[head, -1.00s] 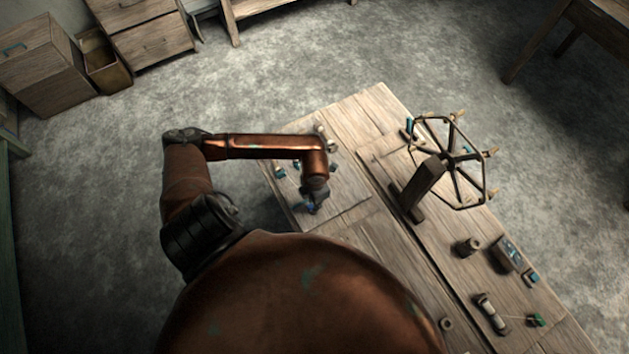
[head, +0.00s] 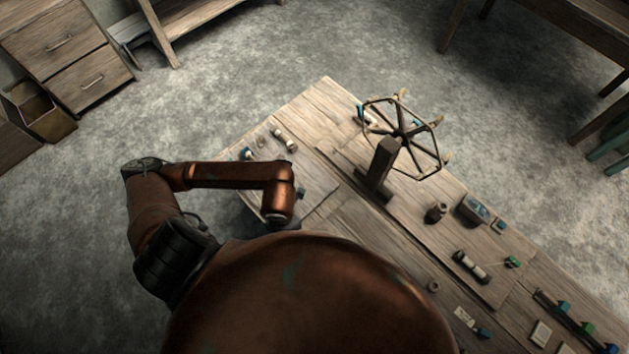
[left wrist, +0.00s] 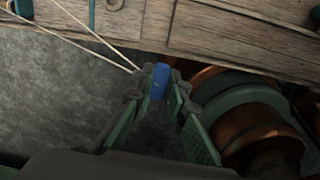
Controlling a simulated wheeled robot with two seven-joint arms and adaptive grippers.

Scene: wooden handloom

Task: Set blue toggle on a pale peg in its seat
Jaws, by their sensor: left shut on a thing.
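My left gripper (left wrist: 161,88) is shut on a blue toggle (left wrist: 160,78), which shows between its fingertips in the left wrist view. They are over the grey floor beside a wooden edge. Two pale cords (left wrist: 95,32) run from the upper left to the fingertips; I cannot tell what they are fixed to. In the head view my arm and body hide this gripper and the toggle. Small pale and blue pieces (head: 285,139) lie at the left end of the wooden table (head: 345,240); I cannot tell which is the pale peg or its seat. My right gripper is out of view.
A spoked wheel (head: 402,135) on a dark post (head: 381,168) stands on the table. A dark pot (head: 436,212), a small box (head: 474,209) and several small blue and green pieces lie on the right. Drawers (head: 75,60) stand upper left. Open floor surrounds the table.

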